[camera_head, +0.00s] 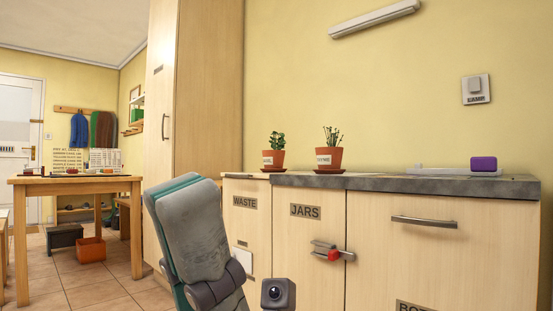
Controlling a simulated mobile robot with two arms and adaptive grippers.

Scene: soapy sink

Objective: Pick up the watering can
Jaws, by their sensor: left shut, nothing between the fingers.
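I cannot make out a watering can in the head view. My left gripper (278,293) shows only in part, as a small dark block at the bottom edge, in front of the light wood cabinet. It is shut and holds nothing; its fingertips are not clearly visible. My grey and teal arm link stands left of it and hides part of the cabinet's left end. My right gripper is not in view.
Two potted plants (273,158) (329,158) stand on the grey counter (400,184). A purple block (484,164) lies farther right. The "JARS" door has a latch with a red knob (333,255). A wooden table (70,186) and an orange bin (90,250) are left.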

